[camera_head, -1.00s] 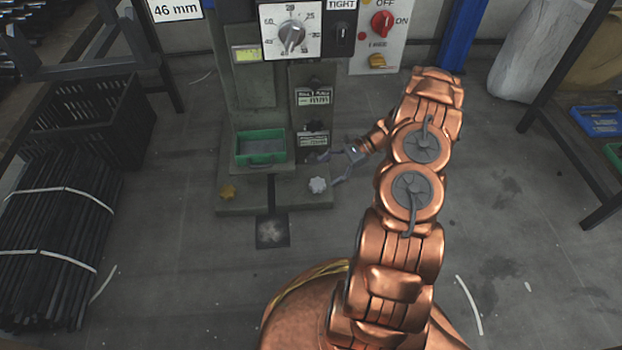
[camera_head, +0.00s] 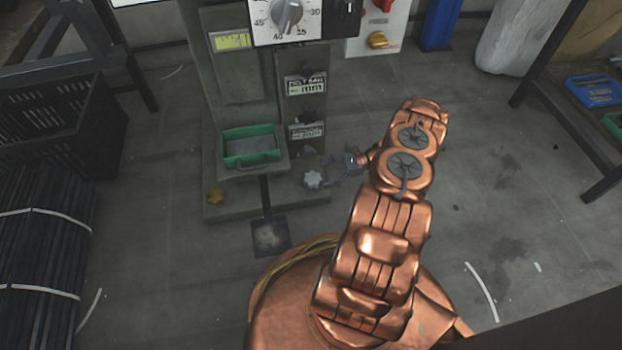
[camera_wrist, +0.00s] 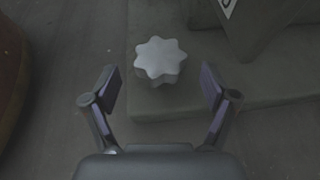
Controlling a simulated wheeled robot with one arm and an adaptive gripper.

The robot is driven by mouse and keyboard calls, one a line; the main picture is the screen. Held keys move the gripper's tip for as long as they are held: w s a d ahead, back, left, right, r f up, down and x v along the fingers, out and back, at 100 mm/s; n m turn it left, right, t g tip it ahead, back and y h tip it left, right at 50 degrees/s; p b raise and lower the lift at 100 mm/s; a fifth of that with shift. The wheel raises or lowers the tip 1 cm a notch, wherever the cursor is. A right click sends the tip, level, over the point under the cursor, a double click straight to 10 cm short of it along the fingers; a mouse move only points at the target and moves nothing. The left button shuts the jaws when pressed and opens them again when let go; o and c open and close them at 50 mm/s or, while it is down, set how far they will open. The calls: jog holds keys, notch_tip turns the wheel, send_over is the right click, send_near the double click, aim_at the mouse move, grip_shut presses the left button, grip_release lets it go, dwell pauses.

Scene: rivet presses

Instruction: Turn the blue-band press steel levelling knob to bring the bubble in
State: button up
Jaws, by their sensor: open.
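The steel levelling knob (camera_head: 313,180) is a pale grey star-shaped knob at the right front corner of the press base (camera_head: 250,208). It also shows in the wrist view (camera_wrist: 160,58), ahead of the fingertips and between their lines. My gripper (camera_head: 330,168) is open and empty, just right of the knob in the head view, and its two fingers (camera_wrist: 162,90) do not appear to touch it. A yellow-green level window (camera_head: 231,41) is on the press column; its bubble is too small to make out. No blue band shows on the press.
A brass-coloured star knob (camera_head: 216,196) is at the base's left front corner. A green tray (camera_head: 250,163) sits above the base. A black crate (camera_head: 60,135) and bundled dark rods (camera_head: 45,240) stand at left.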

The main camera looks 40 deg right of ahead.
aim_at(314, 178)
jog(key=shift+b+x, duration=0.9)
jog(key=shift+x, duration=1.8)
jog(key=shift+r, duration=0.1)
jog(key=c, duration=1.2)
